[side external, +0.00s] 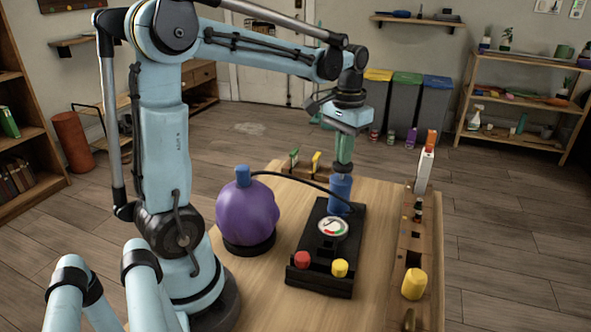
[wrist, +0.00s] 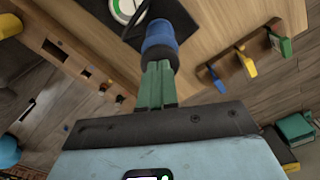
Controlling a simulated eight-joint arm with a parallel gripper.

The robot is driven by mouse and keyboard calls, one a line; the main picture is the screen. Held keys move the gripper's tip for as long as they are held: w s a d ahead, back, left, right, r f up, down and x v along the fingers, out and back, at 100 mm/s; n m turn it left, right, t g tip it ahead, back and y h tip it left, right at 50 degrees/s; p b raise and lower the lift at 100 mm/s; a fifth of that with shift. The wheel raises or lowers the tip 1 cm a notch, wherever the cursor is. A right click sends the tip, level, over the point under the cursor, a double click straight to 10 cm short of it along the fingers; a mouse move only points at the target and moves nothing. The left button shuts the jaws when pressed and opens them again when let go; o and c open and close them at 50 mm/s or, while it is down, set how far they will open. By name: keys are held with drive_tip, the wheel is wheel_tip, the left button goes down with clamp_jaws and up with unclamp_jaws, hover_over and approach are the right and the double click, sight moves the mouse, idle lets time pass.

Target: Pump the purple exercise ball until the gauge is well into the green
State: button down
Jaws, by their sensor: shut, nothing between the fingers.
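The lumpy purple ball (side external: 247,215) sits on a dark round stand, with a blue cap (side external: 243,176) on top. A black hose runs from the cap to the pump. The black pump base (side external: 318,250) carries a blue cylinder (side external: 340,195), a round gauge (side external: 333,228), a red knob (side external: 302,260) and a yellow knob (side external: 340,268). The gauge face shows red and green, but its needle is too small to read. My gripper (side external: 343,166) points down with green fingers shut and empty, at the top of the blue cylinder (wrist: 160,42). I cannot tell whether they touch.
A wooden rack (side external: 412,250) on the right holds a yellow cylinder (side external: 414,284) and a white bottle (side external: 424,168). A small rack behind the pump holds a yellow item (side external: 316,161) and a green item (side external: 294,157). Bare tabletop lies between the pump and right rack.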

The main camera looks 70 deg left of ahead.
drive_tip(key=shift+f, duration=0.8)
drive_tip(key=shift+r, duration=3.3)
drive_tip(key=shift+f, duration=0.1)
idle(0.6)
drive_tip(key=shift+f, duration=3.2)
drive_tip(key=shift+r, duration=3.3)
drive_tip(key=shift+f, duration=0.15)
